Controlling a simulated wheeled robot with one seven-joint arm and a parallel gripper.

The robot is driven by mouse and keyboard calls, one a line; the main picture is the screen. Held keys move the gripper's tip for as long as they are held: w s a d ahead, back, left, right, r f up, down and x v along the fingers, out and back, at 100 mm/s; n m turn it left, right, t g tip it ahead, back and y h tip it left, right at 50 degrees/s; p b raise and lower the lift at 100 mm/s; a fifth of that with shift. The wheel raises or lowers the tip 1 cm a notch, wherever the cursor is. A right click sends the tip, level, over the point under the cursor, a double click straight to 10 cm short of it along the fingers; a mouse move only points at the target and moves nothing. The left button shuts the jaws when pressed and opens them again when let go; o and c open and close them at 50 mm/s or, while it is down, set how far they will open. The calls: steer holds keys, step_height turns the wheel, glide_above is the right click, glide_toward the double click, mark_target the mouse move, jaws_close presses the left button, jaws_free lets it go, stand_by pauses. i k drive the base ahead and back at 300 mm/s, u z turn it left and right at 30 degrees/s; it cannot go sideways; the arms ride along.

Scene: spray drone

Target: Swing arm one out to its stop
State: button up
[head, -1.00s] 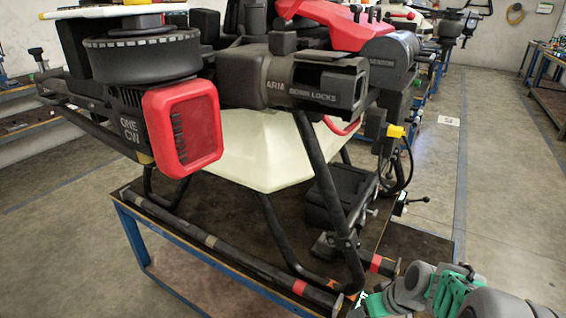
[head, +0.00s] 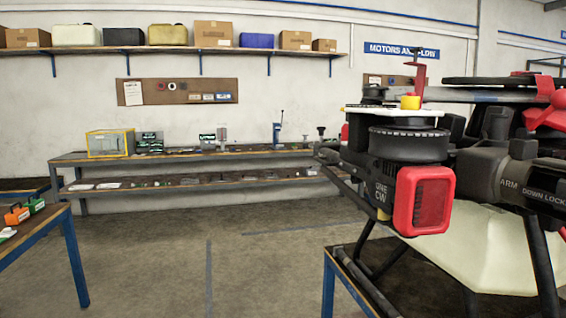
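Arm one of the spray drone is at the right of the head view. Its motor end (head: 408,145) is a black round motor on a dark body marked "ONE CW", with a red-framed guard (head: 423,201) on its front. Right of it is a black housing (head: 520,182) marked "ARM DOWN LOCKS". The drone's pale tank (head: 470,262) hangs below. The arm appears folded in close to the body. My gripper is not in this view, so its state cannot be seen.
The drone stands on a blue-framed stand (head: 329,285). The floor (head: 230,265) left of it is clear. A long workbench (head: 250,157) runs along the back wall under a shelf (head: 190,50) of boxes. Another blue-legged table (head: 75,262) stands at the left.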

mark_target(402, 171)
steer(key=u, duration=0.1)
steer(key=i, duration=0.4)
steer(key=z, duration=0.1)
steer(key=k, duration=0.4)
steer(key=u, duration=0.75)
steer(key=i, duration=0.85)
steer(key=u, duration=0.4)
